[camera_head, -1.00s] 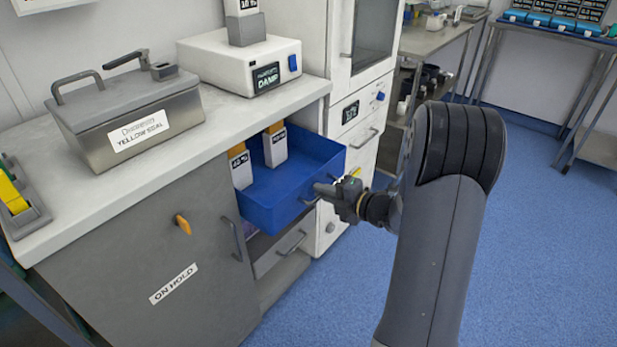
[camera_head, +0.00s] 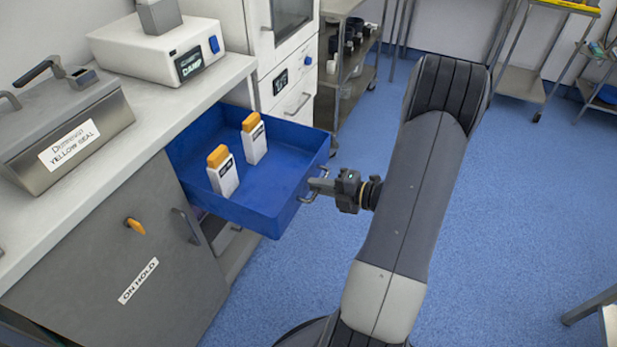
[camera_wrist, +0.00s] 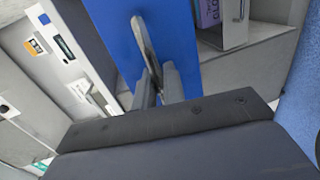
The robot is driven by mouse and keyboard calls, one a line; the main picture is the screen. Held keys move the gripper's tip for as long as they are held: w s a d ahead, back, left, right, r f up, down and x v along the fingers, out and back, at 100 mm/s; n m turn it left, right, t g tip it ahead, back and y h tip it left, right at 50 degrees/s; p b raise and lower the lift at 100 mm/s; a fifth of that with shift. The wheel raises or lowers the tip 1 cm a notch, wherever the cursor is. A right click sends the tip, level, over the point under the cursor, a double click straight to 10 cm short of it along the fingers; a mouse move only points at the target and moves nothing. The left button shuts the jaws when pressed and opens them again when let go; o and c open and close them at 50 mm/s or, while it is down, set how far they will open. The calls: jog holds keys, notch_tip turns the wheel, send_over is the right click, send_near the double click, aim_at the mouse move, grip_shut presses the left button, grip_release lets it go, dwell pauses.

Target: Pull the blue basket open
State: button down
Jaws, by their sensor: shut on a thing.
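The blue basket (camera_head: 277,188) is a drawer-like tray pulled well out from under the counter in the head view. Two white bottles with orange caps stand inside it, a nearer one (camera_head: 222,172) and a farther one (camera_head: 254,139). My gripper (camera_head: 318,187) is at the basket's front, shut on its metal handle (camera_head: 307,197). In the wrist view, the fingers (camera_wrist: 158,88) close around the handle (camera_wrist: 146,45) in front of the blue front panel (camera_wrist: 175,35). The exact finger contact is partly hidden.
The counter (camera_head: 150,140) holds a metal box (camera_head: 70,130) labelled yellow seal and a white device (camera_head: 160,50). A grey cupboard door (camera_head: 110,250) is below. A white cabinet (camera_head: 290,70) stands behind the basket. Blue floor (camera_head: 490,230) is open to the right.

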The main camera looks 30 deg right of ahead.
jog(key=shift+s+d, duration=0.25)
jog(key=shift+s, duration=0.1)
jog(key=c, duration=1.9)
grip_release()
jog(key=p+v, duration=0.2)
jog(key=v, duration=0.8)
jog(key=shift+s+d, duration=0.2)
jog(key=shift+s, duration=0.15)
